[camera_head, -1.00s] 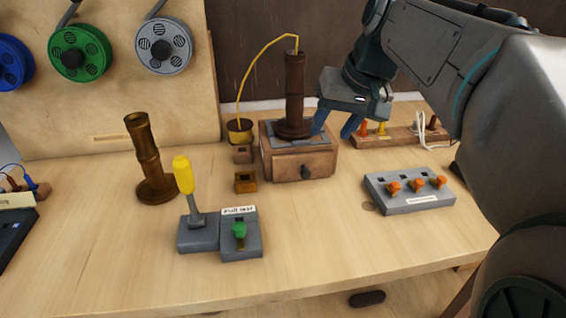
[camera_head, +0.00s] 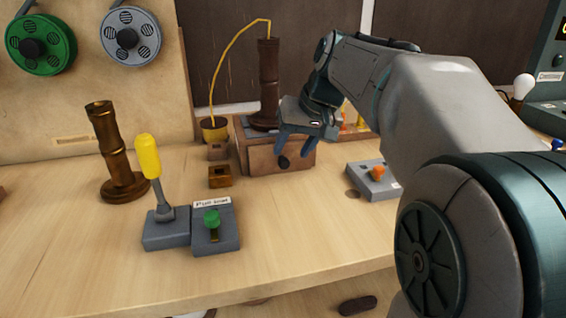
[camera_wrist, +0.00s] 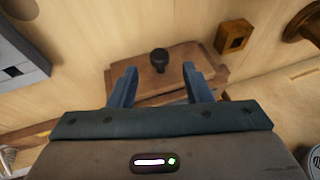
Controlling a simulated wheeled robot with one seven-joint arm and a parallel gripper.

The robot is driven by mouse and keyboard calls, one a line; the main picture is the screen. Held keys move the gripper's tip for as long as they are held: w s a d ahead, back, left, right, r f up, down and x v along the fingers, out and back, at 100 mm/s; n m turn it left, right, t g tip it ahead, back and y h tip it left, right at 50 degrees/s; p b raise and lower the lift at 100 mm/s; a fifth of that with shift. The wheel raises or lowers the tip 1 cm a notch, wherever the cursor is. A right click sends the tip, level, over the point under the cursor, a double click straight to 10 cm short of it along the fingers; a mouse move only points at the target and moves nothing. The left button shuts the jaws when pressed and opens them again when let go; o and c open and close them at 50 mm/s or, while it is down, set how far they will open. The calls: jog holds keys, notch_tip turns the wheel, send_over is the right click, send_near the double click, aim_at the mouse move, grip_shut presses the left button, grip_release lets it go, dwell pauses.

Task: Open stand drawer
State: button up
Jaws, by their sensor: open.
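The wooden stand (camera_head: 262,160) sits on the bench with a dark round knob (camera_head: 283,163) on its drawer front. A dark brown lamp column (camera_head: 268,80) stands upright on its top plate, with a yellow cord rising from it. My gripper (camera_head: 297,150) is open and empty in front of the stand's right side, its fingers pointing down beside the knob. In the wrist view the knob (camera_wrist: 159,58) lies ahead of and between the open fingers, my gripper (camera_wrist: 161,78) apart from it. The drawer looks closed.
A small wooden block (camera_head: 219,178) and a yellow-corded pot (camera_head: 214,130) stand left of the stand.

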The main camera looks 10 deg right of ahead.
aim_at(286, 160)
jog(key=shift+b+x, duration=0.35)
jog(key=shift+x, duration=1.7)
